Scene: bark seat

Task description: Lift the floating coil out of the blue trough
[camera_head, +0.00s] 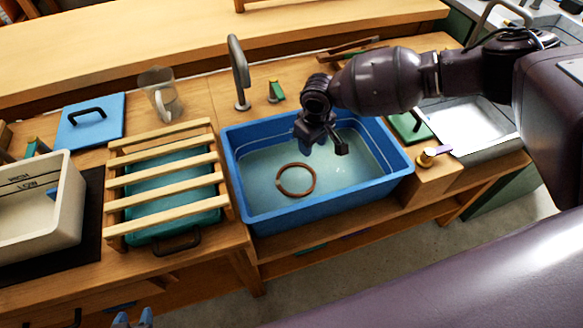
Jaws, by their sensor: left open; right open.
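The coil (296,180) is a brown ring in the water of the blue trough (325,210), left of the trough's middle. Its whole outline shows. My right gripper (323,146) is open and empty over the trough, above and to the right of the coil in the picture, apart from it. Its arm comes in from the right. My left gripper (132,320) shows only as two bluish tips at the bottom edge, left of centre. They stand apart, far from the trough; the rest is out of frame.
A grey tap (239,72) stands behind the trough. A slatted wooden rack (165,165) over a teal tray is close on its left, with a glass jug (160,95) behind. A wooden block with a brass knob (430,157) and a metal sink (470,125) are on the right.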

